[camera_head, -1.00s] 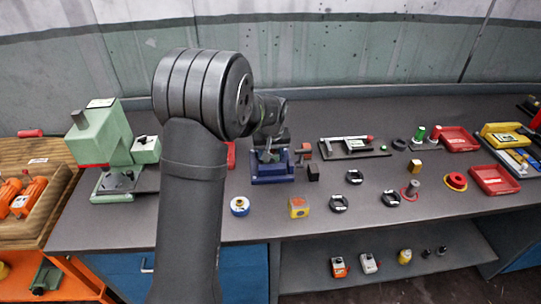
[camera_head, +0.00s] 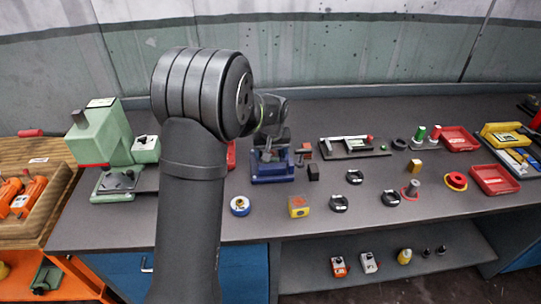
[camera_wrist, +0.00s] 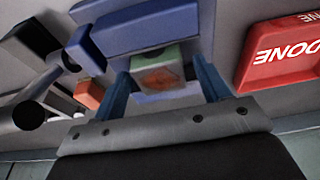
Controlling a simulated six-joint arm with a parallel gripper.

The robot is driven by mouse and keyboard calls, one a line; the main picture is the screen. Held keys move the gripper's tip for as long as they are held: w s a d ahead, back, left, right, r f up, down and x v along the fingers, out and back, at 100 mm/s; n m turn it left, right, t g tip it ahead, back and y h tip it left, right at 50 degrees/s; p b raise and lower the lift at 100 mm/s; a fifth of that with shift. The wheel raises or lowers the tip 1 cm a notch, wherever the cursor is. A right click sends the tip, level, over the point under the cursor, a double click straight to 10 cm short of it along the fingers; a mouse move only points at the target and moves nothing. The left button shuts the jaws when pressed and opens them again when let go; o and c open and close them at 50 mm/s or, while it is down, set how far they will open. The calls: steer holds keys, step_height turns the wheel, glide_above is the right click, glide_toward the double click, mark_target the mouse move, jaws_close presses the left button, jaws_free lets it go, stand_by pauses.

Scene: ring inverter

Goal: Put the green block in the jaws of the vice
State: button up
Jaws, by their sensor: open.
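The blue vice (camera_head: 272,172) stands on the bench behind my arm in the head view. Its blue body and a long blue jaw (camera_wrist: 145,28) fill the top of the wrist view. The green block (camera_wrist: 152,56), with an orange-red patch on its near face, sits against this jaw, with more blue below it. It appears to be between the vice jaws, but how deep it sits is unclear. My gripper (camera_wrist: 162,70) is open, its blue fingers on either side of the block with gaps visible. In the head view my wrist hangs over the vice, and the block cannot be made out.
A red tray marked DONE (camera_wrist: 285,50) lies right of the vice in the wrist view. A green machine (camera_head: 105,140) stands left on the bench. Bench space in front is partly clear.

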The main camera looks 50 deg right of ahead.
steer(key=v, duration=1.1)
steer(key=shift+f, duration=0.1)
steer(key=x, duration=1.2)
step_height(320, 180, up, 2)
steer(key=shift+r, duration=0.8)
